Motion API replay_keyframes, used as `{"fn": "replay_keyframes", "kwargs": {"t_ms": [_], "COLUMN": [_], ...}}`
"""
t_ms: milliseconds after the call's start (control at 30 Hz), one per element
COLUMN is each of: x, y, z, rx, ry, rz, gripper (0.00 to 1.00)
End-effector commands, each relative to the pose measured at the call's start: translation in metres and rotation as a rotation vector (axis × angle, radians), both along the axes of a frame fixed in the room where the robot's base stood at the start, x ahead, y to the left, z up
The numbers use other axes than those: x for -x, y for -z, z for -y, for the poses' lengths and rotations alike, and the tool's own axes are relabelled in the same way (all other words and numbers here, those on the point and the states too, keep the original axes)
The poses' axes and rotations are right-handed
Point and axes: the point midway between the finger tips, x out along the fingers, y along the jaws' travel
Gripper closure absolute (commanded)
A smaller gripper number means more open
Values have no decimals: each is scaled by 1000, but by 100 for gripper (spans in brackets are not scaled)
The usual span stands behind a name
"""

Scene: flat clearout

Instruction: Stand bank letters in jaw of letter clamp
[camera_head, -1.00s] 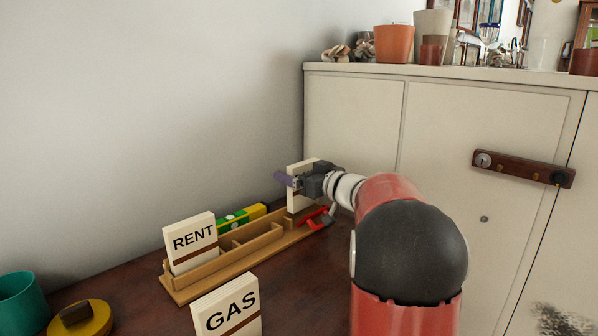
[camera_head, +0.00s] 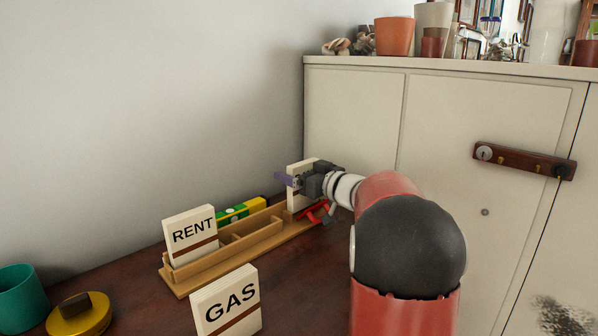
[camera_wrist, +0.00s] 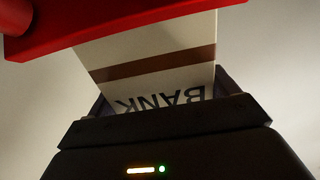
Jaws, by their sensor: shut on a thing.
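The bank letters (camera_wrist: 150,62) are a cream block with a brown stripe, reading BANK upside down in the wrist view. They also show in the head view (camera_head: 294,200), upright by the right end of the wooden rack. My gripper (camera_head: 300,183) is shut on them. The letter clamp (camera_head: 318,212) is red and sits just below my gripper, beside the block. In the wrist view a red bar of the clamp (camera_wrist: 130,28) crosses the block's far edge and hides it. I cannot tell whether that edge is inside the jaw.
The wooden rack (camera_head: 235,254) holds the RENT block (camera_head: 191,238) at its left end. A green-and-yellow object (camera_head: 240,210) lies behind it. The GAS block (camera_head: 226,298) stands in front. A teal cup (camera_head: 20,300) and yellow round object (camera_head: 78,315) are at left. A cabinet (camera_head: 350,110) stands behind.

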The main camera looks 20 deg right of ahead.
Motion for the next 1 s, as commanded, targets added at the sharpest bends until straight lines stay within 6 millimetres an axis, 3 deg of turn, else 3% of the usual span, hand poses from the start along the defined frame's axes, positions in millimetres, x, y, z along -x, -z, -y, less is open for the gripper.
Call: {"fn": "replay_keyframes", "kwargs": {"t_ms": [1000], "x": [0], "y": [19], "z": [0], "rx": [0], "ry": [0], "rz": [1], "gripper": [39]}}
